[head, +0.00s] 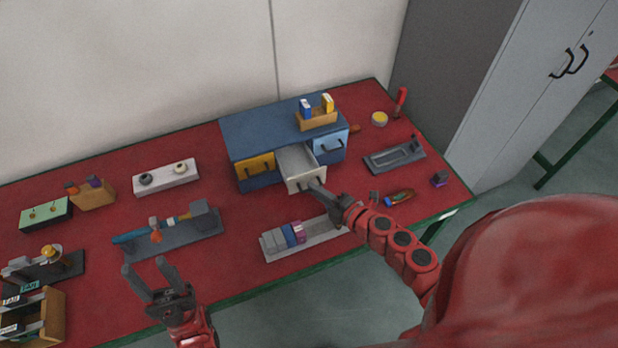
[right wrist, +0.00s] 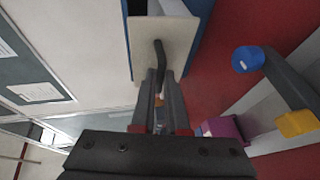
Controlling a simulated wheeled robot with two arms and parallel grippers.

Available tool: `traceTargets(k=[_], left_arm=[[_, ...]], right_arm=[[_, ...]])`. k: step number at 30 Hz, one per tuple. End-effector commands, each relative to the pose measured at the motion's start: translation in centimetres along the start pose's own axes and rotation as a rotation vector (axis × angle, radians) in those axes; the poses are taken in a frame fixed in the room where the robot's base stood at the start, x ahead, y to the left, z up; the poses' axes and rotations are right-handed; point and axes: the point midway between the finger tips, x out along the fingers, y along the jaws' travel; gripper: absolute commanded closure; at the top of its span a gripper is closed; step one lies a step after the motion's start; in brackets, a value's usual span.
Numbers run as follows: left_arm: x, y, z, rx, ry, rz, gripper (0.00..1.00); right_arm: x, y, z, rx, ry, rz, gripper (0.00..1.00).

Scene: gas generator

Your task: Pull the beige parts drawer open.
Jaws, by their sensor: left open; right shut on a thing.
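The beige parts drawer (head: 304,181) is the middle one of the blue drawer cabinet (head: 262,126) and stands pulled out, its grey interior showing. Its beige front also shows in the right wrist view (right wrist: 178,40), with a dark handle (right wrist: 159,55). My right gripper (head: 322,192) is shut on the handle, its fingers (right wrist: 161,82) on either side of it. The fingers partly hide the drawer front in the head view. My left gripper (head: 153,281) is open and empty above the table's front left part.
A yellow drawer (head: 254,166) and a light blue drawer (head: 331,145) flank the beige one, both shut. A grey tray with coloured blocks (head: 284,241) lies in front of the cabinet. A tool holder (head: 172,236) stands to the left.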

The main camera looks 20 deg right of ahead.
Motion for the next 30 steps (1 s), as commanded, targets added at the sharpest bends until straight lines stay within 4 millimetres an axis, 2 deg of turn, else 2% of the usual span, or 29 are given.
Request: traceTargets(k=[3,11,12,16,17,26,30], left_arm=[[-0.1,0.0,0.0,0.000,0.000,0.000,0.50],[-0.1,0.0,0.0,0.000,0.000,0.000,0.50],[-0.1,0.0,0.0,0.000,0.000,0.000,0.50],[-0.1,0.0,0.0,0.000,0.000,0.000,0.50],[-0.1,0.0,0.0,0.000,0.000,0.000,0.50],[-0.1,0.0,0.0,0.000,0.000,0.000,0.50],[-0.5,0.0,0.1,0.000,0.000,0.000,0.50]], right_arm=[[-0.6,-0.2,-0.1,0.001,-0.005,-0.001,1.00],[-0.6,-0.1,-0.2,0.001,-0.004,0.000,1.00],[-0.6,-0.1,-0.2,0.001,-0.004,0.000,0.84],[-0.6,-0.1,-0.2,0.001,-0.003,0.000,0.61],[-0.6,-0.1,-0.2,0.001,-0.002,0.000,0.58],[-0.7,-0.1,-0.3,0.001,-0.001,0.000,0.58],[-1.6,-0.2,-0.1,0.001,-0.003,0.001,0.58]])
